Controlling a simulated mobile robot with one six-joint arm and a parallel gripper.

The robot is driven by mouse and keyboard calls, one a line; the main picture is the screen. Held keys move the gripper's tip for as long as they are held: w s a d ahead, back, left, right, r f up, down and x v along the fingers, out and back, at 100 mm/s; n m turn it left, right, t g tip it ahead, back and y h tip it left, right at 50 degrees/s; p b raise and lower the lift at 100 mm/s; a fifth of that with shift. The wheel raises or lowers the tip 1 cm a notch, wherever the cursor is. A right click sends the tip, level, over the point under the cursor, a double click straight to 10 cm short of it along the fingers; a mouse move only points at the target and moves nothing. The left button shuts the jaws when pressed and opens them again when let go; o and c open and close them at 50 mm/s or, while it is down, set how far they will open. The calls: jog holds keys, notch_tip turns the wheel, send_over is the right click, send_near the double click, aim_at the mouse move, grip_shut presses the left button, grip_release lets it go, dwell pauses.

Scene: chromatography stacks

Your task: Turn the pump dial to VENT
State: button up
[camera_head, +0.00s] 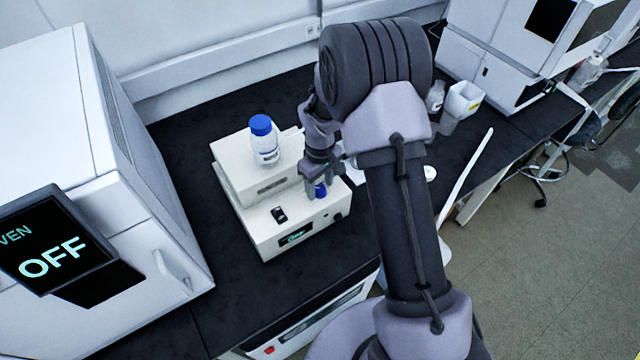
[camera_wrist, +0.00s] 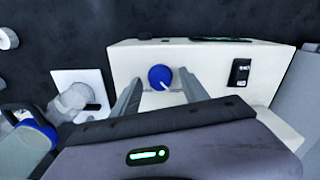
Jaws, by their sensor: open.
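The pump (camera_head: 282,222) is a white box on the black bench, with a black display and a dark rocker switch (camera_head: 279,214) on it. Its blue dial (camera_wrist: 160,77) has a white pointer line that points toward the lower right in the wrist view. The dial (camera_head: 320,190) is partly hidden under my gripper in the head view. My gripper (camera_wrist: 158,90) is open, with one finger on each side of the dial; I cannot tell whether they touch it. Any dial labels, including VENT, are not readable.
A clear bottle with a blue cap (camera_head: 263,140) stands on the pump's raised rear part. A white oven (camera_head: 90,170) with an OFF display stands at the left. White containers (camera_head: 462,100) and an instrument are at the back right. Bare bench lies in front of the pump.

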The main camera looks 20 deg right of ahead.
aim_at(320, 189)
notch_tip(320, 189, up, 18)
jog(key=p, duration=0.4)
jog(key=shift+f, duration=0.25)
jog(key=s+a+r+m+t+b, duration=0.1)
jog(key=s+r+m+t+b, duration=0.15)
jog(key=s+r+b, duration=0.35)
jog(key=s+a+f+m+t+y+b, duration=0.1)
jog(key=s+m+b, duration=0.5)
jog(key=s, duration=1.3)
jog(key=shift+s+a+m+t+y, duration=0.2)
jog(key=shift+a+m+t+y, duration=0.3)
jog(key=shift+a+m+t, duration=0.55)
jog(key=shift+d, duration=0.15)
